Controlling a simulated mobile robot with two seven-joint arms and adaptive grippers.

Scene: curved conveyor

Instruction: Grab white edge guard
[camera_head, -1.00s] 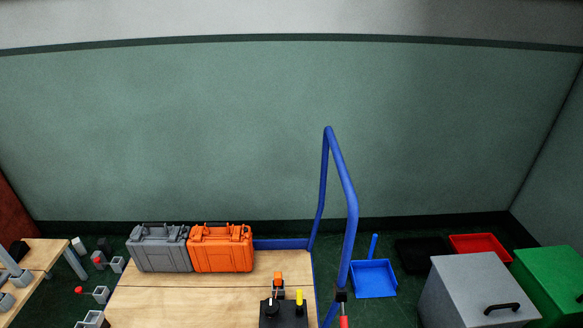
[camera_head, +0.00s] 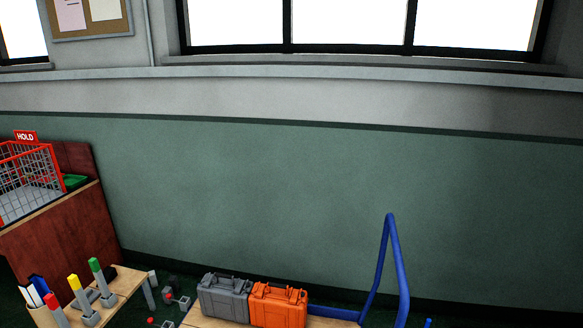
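I cannot pick out a white edge guard with certainty. A white upright piece (camera_head: 32,295) stands beside a dark blue piece (camera_head: 40,286) at the lower left; it is too small to tell what it is. Neither of my grippers is in view.
A low wooden table (camera_head: 122,285) holds posts with red, yellow and green tops. A grey case (camera_head: 223,298) and an orange case (camera_head: 278,305) stand on a wooden-topped cart with a blue handle (camera_head: 391,262). A red wire basket (camera_head: 28,180) marked HOLD sits on a brown cabinet (camera_head: 60,235).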

